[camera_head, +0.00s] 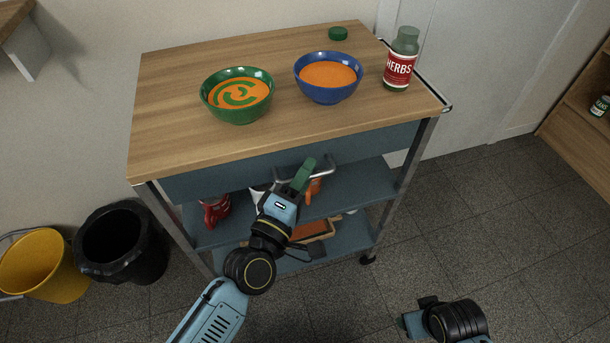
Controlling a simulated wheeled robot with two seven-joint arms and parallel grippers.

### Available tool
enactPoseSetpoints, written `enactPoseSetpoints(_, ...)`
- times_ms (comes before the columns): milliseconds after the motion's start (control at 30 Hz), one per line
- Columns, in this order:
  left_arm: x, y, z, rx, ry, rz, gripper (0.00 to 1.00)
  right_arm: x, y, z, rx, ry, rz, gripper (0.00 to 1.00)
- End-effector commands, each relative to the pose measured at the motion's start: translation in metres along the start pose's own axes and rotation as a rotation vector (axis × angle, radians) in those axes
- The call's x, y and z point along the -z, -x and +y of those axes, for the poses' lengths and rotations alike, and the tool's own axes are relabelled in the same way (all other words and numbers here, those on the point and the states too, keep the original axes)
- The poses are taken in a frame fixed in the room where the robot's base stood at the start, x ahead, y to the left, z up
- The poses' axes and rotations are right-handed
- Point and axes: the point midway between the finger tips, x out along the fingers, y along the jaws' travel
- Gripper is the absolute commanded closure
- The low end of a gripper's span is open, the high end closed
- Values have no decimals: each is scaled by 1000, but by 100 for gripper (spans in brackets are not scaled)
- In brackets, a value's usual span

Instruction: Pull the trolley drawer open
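The trolley (165,140) has a wooden top, and its blue-grey drawer front (225,174) sits flush under the front edge, so the drawer looks shut. A metal bar handle (328,172) is on the drawer front. My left gripper (303,174) is at the left part of this handle, with a green finger in front of the bar. The other finger is hidden, so I cannot tell whether it grips the bar. My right gripper (408,322) is low at the bottom right, away from the trolley; its fingers are not clear.
On the top stand a green bowl (238,113) and a blue bowl (327,94) of orange soup, a herbs jar (401,60) and a green lid (338,33). A black bin (120,245) and yellow bucket (42,265) stand left. The floor at right is clear.

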Motion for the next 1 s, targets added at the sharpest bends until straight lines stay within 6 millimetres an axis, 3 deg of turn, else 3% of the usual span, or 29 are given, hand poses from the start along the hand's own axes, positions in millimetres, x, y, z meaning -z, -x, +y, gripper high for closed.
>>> enactPoseSetpoints(200, 0, 0, 0, 0, 0, 0, 68, 1, 1, 0, 1, 0, 3, 30)
enactPoseSetpoints(467, 0, 0, 0, 0, 0, 0, 100, -1, 1, -1, 2, 0, 1, 30)
enactPoseSetpoints(933, -6, 6, 2, 2, 2, -2, 100, -2, 1, 0, 2, 0, 2, 30)
enactPoseSetpoints(1000, -12, 11, 3, 3, 3, -2, 100, -9, -9, 6, -8, 3, -12, 30)
